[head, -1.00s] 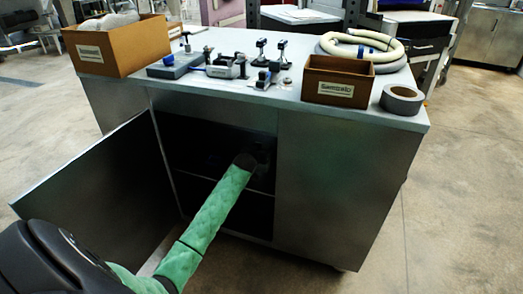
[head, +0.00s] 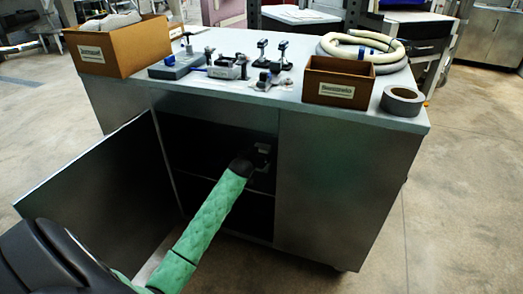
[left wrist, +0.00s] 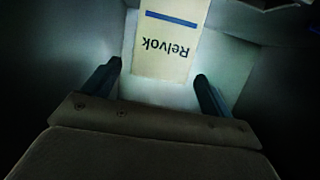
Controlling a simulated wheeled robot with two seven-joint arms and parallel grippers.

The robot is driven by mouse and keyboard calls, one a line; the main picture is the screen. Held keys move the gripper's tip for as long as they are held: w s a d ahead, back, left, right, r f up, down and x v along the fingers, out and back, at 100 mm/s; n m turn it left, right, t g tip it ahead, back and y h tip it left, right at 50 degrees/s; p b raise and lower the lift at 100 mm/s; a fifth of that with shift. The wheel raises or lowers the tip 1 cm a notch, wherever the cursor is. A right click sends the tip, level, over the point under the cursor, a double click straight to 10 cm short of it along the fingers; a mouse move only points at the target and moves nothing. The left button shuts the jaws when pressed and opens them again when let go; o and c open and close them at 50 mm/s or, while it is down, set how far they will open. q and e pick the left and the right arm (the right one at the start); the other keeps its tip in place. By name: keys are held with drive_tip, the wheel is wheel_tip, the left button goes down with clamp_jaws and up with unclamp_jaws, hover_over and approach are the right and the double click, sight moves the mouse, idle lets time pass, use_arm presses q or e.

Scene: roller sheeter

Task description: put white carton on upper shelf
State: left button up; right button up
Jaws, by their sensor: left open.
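The white carton (left wrist: 232,70) shows in the left wrist view, with a cream label reading "Relvok" and a blue stripe. It is not visible in the head view. My left gripper (head: 263,152) is inside the open cabinet, at the upper opening. In the left wrist view its open fingers (left wrist: 158,74) point at the carton, one on each side of the label. I cannot tell whether they touch it. The shelf board (head: 198,176) crosses the dark cabinet below the gripper. My right gripper is not in view.
The cabinet door (head: 95,190) stands open to the left. The right front panel (head: 335,190) is closed. On top are a brown box (head: 120,50), a smaller brown box (head: 338,82), a tape roll (head: 402,100), a coiled hose (head: 385,55) and several small tools.

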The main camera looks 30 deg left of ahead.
use_arm(q)
drive_tip(key=v, duration=0.8)
drive_tip(key=shift+p, duration=0.3)
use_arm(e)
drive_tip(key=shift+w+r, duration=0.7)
use_arm(q)
drive_tip(key=shift+w, duration=0.1)
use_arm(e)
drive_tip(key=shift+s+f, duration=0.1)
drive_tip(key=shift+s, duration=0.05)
